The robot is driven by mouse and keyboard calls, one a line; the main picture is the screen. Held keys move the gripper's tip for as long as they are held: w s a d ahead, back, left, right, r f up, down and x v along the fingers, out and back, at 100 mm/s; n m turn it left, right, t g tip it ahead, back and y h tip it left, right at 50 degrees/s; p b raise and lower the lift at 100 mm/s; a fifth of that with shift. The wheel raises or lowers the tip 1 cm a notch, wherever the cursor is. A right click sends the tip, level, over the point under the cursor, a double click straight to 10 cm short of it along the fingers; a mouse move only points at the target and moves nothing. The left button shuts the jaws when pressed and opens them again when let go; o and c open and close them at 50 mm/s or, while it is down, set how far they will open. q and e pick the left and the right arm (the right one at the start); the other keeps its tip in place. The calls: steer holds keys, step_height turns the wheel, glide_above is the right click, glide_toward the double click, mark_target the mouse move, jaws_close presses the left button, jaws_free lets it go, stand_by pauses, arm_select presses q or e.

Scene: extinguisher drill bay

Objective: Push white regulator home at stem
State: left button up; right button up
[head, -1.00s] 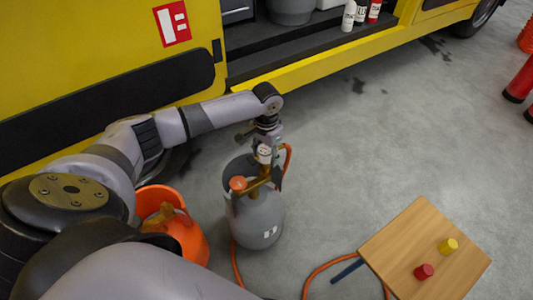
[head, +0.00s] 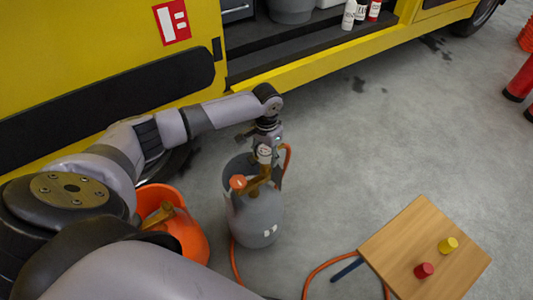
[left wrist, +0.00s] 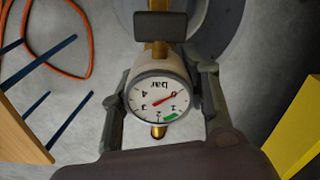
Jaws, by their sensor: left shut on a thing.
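The white regulator (left wrist: 174,70) with a round bar gauge (left wrist: 160,98) sits between the two fingers of my left gripper (head: 265,147), which is shut on it. In the head view the regulator (head: 264,154) is at the brass valve stem (head: 260,180) on top of the grey gas cylinder (head: 258,218). In the left wrist view brass shows just beyond the regulator, in line with it. Whether it is fully seated I cannot tell. The cylinder stands upright on the floor. My right gripper is not in view.
An orange hose (head: 288,158) curves beside the regulator and runs along the floor. An orange cylinder (head: 188,238) stands close on the left. A wooden stool (head: 405,240) with a red cap (head: 424,270) and a yellow cap (head: 447,245) is at right. A yellow truck (head: 95,60) is behind.

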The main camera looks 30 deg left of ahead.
arm_select(q)
steer(key=shift+f, duration=0.75)
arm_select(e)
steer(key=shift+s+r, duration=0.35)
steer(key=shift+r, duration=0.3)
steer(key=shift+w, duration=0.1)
arm_select(q)
steer(key=shift+p, duration=0.45)
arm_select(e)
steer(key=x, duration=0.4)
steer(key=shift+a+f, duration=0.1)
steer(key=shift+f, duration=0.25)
arm_select(q)
steer(key=shift+f, duration=0.15)
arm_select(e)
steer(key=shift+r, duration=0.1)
arm_select(q)
steer(key=shift+f, duration=0.1)
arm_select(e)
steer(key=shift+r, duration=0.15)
